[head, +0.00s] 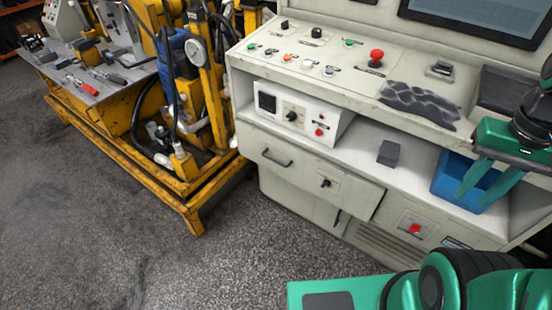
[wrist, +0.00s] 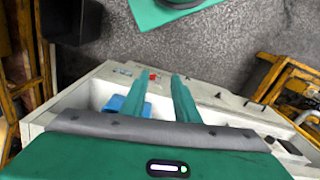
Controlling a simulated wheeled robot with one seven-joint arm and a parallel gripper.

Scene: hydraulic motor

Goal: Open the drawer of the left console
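The console (head: 300,185) is a cream metal cabinet with a control panel on top and a shelf below it. Its drawer (head: 300,172) is under the left of the shelf, with a dark bar handle (head: 277,158) and a black knob. I cannot tell whether the drawer is fully closed. The handle also shows at the right in the wrist view (wrist: 254,105). My gripper (head: 474,199) is open and empty, its two green fingers apart in front of the blue bin, right of the handle and away from it. It also shows in the wrist view (wrist: 159,79).
A blue bin (head: 455,180), a small grey block (head: 388,153) and a white control box (head: 292,113) are on the shelf. A red button (head: 414,228) is low on the console front. A yellow machine frame (head: 150,170) stands left. Grey floor (head: 130,250) in front is clear.

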